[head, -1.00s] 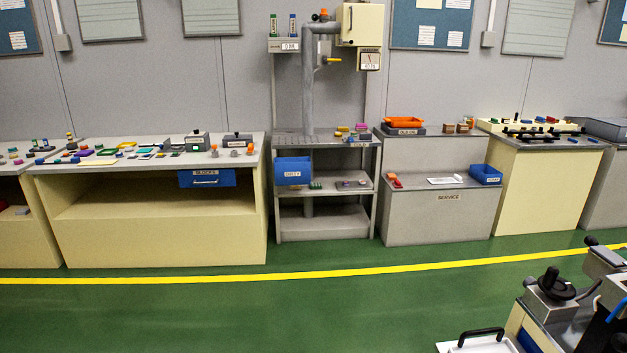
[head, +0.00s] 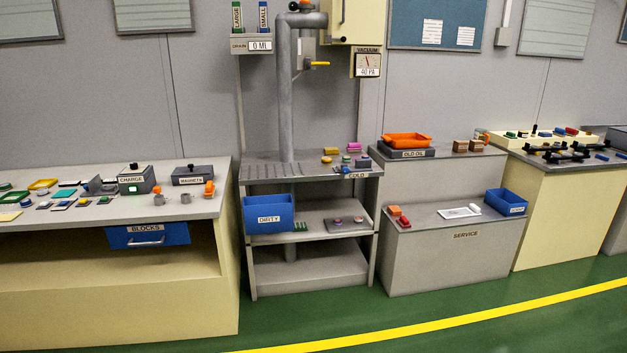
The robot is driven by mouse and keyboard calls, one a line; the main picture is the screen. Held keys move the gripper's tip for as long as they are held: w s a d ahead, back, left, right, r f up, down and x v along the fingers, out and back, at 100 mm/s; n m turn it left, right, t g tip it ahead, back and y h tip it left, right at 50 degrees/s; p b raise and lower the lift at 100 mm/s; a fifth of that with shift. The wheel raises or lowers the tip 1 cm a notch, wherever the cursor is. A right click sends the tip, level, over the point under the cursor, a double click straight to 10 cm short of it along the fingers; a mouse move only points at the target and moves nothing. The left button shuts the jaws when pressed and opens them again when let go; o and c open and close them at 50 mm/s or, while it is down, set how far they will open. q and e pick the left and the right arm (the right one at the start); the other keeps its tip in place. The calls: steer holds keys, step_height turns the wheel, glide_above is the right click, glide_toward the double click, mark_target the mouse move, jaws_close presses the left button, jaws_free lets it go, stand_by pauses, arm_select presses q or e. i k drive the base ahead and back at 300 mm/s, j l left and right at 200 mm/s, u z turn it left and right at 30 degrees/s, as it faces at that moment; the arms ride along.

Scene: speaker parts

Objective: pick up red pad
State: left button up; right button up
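No item can be clearly made out as the red pad at this distance. A small red piece (head: 404,222) lies at the left end of the grey service bench (head: 465,265), beside an orange block (head: 394,210). Another small red piece (head: 571,131) lies among coloured parts on the cream bench at the right. Neither of my grippers shows in the head view.
A yellow line (head: 430,328) crosses the open green floor before the benches. The left bench (head: 110,300) holds several small parts. A grey shelf stand (head: 310,277) carries a blue bin (head: 269,215). Another blue bin (head: 506,202) stands on the service bench.

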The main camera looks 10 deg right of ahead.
mark_target(402, 221)
steer(key=i+l+z, duration=0.1)
steer(key=i+z, duration=0.35)
steer(key=i, duration=0.3)
steer(key=i+j+z, duration=0.15)
steer(key=i+z, duration=0.3)
steer(key=i, duration=0.3)
steer(key=i+u, duration=0.1)
steer(key=i, duration=0.1)
